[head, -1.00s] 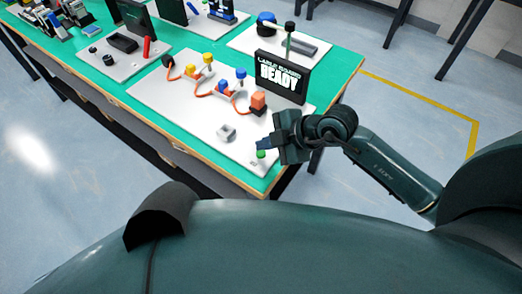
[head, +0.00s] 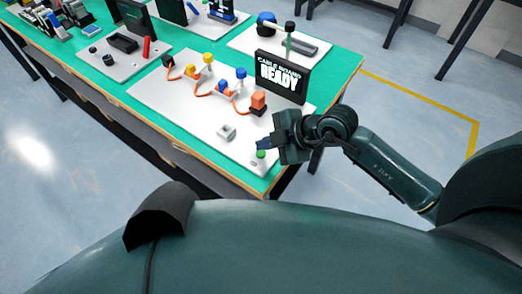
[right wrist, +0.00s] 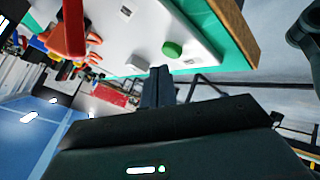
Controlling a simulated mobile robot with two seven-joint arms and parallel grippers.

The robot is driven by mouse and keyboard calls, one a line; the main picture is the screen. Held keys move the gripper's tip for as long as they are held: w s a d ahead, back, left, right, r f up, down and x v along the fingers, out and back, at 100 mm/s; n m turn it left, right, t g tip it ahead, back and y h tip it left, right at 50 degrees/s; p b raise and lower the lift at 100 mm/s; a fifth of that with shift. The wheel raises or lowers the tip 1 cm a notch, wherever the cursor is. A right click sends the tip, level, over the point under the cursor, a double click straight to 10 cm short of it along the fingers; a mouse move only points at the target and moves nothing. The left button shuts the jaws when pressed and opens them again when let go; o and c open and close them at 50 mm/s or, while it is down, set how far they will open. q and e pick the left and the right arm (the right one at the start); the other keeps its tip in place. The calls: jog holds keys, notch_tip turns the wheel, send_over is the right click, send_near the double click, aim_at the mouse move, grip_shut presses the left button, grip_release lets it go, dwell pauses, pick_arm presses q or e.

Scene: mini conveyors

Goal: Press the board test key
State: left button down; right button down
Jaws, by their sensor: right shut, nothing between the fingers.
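The white cable board (head: 190,112) lies on the green table top. A green round key (head: 261,154) sits at its near right corner; it also shows in the right wrist view (right wrist: 172,49), standing up from the board. The board's black screen (head: 281,78) reads "READY". My right gripper (head: 264,143) is shut and empty, its fingertips close to the green key. In the right wrist view my right gripper's fingers (right wrist: 158,85) appear just beside the key, with a small gap in the picture. I cannot tell whether they touch. My left gripper is not in view.
An orange plug block (head: 258,101), yellow and blue pegs with orange cable, and a small grey block (head: 226,132) stand on the board. Other white boards (head: 122,56) lie further along the green table (head: 345,65). The table's corner edge is near the key.

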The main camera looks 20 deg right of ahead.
jog(key=shift+f, duration=0.1)
jog(key=shift+f, duration=0.35)
jog(key=shift+f, duration=0.35)
dwell(0.5)
dwell(0.4)
jog(key=shift+r+p, duration=0.8)
jog(key=shift+p, duration=0.35)
notch_tip(320, 180, up, 5)
jog(key=p, duration=0.6)
